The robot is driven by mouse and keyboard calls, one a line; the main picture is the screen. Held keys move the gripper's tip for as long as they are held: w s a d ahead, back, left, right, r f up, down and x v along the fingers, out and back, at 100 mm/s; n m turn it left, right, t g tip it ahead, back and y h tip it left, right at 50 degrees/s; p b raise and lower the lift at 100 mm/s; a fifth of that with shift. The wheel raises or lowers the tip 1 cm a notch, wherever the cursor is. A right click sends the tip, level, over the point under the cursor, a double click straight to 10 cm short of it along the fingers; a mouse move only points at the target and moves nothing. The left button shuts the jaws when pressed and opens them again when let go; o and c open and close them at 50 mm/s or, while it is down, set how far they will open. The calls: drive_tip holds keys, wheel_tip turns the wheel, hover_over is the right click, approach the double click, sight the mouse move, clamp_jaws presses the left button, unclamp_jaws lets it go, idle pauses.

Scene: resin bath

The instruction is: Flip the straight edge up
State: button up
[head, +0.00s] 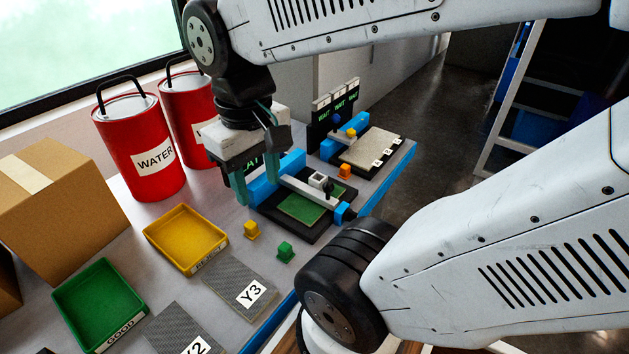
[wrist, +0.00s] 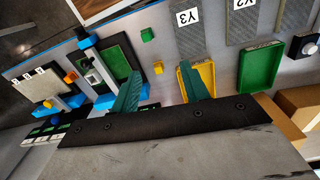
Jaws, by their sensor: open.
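The straight edge appears to be the pale bar (head: 300,188) with a small white square block on it. It lies low across a black device with a green plate (head: 303,209), between blue end parts. In the wrist view my gripper (wrist: 160,92) partly covers the device's near edge. Whether a finger touches anything cannot be told.
A second device with a beige plate (head: 372,150) stands behind. Yellow (head: 251,230) and green (head: 285,251) cubes sit in front. Yellow (head: 186,238) and green (head: 100,304) trays, grey mats (head: 236,277), red water cans (head: 139,149) and a cardboard box (head: 60,195) are left and front.

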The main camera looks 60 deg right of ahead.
drive_tip(key=w+d+f+m+g, duration=0.2)
drive_tip(key=d+f, duration=0.2)
drive_tip(key=d, duration=0.3)
drive_tip(key=g, duration=0.3)
approach(328, 185)
wheel_tip(328, 185, down, 3)
drive_tip(key=shift+h, duration=0.4)
drive_tip(key=x, duration=0.8)
drive_tip(key=shift+s, duration=0.2)
drive_tip(key=shift+d+r, duration=0.1)
clamp_jaws()
